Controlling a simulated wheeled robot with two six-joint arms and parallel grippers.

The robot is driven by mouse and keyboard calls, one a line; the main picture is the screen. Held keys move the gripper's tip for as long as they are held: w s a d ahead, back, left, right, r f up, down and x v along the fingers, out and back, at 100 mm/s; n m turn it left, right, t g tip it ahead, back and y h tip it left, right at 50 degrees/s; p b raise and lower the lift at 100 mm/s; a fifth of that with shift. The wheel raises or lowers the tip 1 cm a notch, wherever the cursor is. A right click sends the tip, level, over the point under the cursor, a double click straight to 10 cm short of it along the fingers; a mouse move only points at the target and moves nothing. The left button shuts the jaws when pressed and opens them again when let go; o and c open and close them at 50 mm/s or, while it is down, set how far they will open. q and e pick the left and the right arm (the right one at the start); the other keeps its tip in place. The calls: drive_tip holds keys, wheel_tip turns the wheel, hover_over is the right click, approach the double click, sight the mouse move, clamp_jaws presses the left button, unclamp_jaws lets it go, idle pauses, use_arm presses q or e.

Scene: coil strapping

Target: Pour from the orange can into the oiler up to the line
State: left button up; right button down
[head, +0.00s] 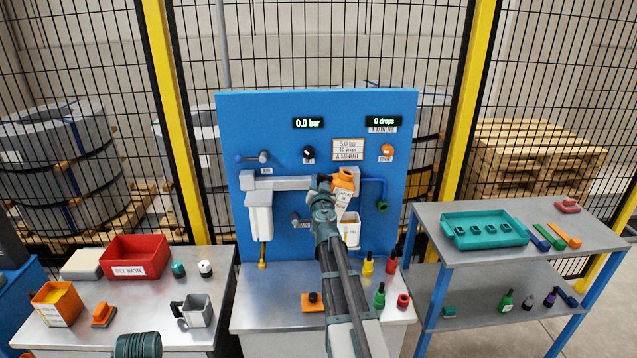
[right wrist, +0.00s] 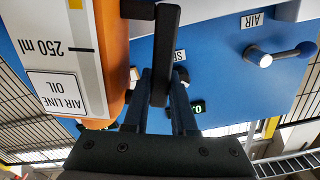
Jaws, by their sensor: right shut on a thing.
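The orange can (head: 343,181), with a white label, is held in front of the blue panel and looks a little tilted in the head view. In the right wrist view the can (right wrist: 115,45) fills the left side; its label reads air line oil and 250 ml. My right gripper (head: 327,184) is shut on the can. A clear bowl with a pale label, seemingly the oiler (head: 350,230), is just below the can and partly hidden by my right arm. Its line, its level and any stream of oil cannot be made out. My left gripper is not seen.
The blue panel (head: 270,120) carries a white filter bowl (head: 260,215) and displays reading 0.0 bar and 0 drops. Bottles (head: 379,295) stand on the bench below. A red waste bin (head: 135,258) and a grey jug (head: 197,310) are left. A shelf stands right.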

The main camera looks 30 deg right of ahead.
drive_tip(key=shift+s+d+f+n+b, duration=0.1)
drive_tip(key=shift+d+f+n+b, duration=0.05)
drive_tip(key=shift+f+n+b, duration=0.4)
drive_tip(key=shift+s+d+f+n+b, duration=0.1)
drive_tip(key=shift+d+f+n+b, duration=0.05)
drive_tip(key=shift+f+n+b, duration=0.35)
drive_tip(key=shift+s+d+f+n+b, duration=0.15)
drive_tip(key=shift+d+f+n+b, duration=0.15)
drive_tip(key=shift+f+n+b, duration=0.5)
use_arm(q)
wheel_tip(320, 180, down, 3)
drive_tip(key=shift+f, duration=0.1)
use_arm(e)
drive_tip(key=shift+r, duration=0.25)
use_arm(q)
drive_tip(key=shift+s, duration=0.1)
use_arm(e)
drive_tip(key=shift+s, duration=0.1)
